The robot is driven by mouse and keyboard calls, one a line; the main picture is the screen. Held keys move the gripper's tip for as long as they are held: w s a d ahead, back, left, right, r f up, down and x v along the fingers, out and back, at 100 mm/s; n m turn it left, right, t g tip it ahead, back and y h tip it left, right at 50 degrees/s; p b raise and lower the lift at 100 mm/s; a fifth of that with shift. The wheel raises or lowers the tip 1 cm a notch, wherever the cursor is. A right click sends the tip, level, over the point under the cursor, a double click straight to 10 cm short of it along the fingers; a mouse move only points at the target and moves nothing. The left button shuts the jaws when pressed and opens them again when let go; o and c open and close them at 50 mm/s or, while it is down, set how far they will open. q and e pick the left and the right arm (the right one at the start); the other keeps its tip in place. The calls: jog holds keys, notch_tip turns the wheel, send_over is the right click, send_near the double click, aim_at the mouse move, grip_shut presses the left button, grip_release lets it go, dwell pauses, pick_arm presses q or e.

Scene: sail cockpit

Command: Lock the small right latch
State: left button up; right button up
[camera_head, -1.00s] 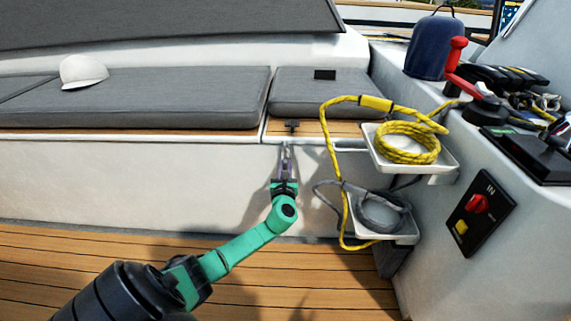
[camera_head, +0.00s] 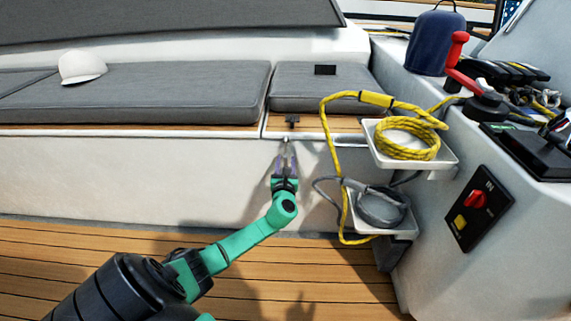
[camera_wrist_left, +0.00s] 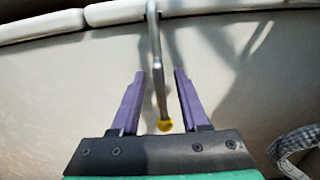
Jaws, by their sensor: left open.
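The small right latch (camera_wrist_left: 158,80) shows in the left wrist view as a slim metal rod with a yellow tip, hanging down the white locker front from its top edge. In the head view its top (camera_head: 286,141) shows just above my fingertips, below a small black fitting (camera_head: 292,121) on the wooden seat edge. My left gripper (camera_head: 286,160) is open and points up along the locker front. In the left wrist view its two purple fingers (camera_wrist_left: 160,76) stand on either side of the rod with gaps. My right gripper is not seen.
To the right, a white tray (camera_head: 448,160) holds coiled yellow rope (camera_head: 408,140). A lower tray (camera_head: 408,232) holds grey rope, with yellow rope hanging beside it. Grey cushions (camera_head: 150,95) lie on the bench. The wall left of my gripper is clear.

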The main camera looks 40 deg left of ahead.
pick_arm(q)
jog(key=p+v, duration=0.2)
jog(key=v, duration=0.3)
jog(key=shift+s+d+r+p, duration=0.1)
jog(key=shift+r+p, duration=0.1)
jog(key=shift+p, duration=0.2)
jog(key=p, duration=0.2)
send_near(286, 164)
jog(key=v, duration=0.3)
jog(key=shift+s+d+f, duration=0.1)
jog(key=shift+s+f, duration=0.05)
jog(key=shift+s, duration=0.1)
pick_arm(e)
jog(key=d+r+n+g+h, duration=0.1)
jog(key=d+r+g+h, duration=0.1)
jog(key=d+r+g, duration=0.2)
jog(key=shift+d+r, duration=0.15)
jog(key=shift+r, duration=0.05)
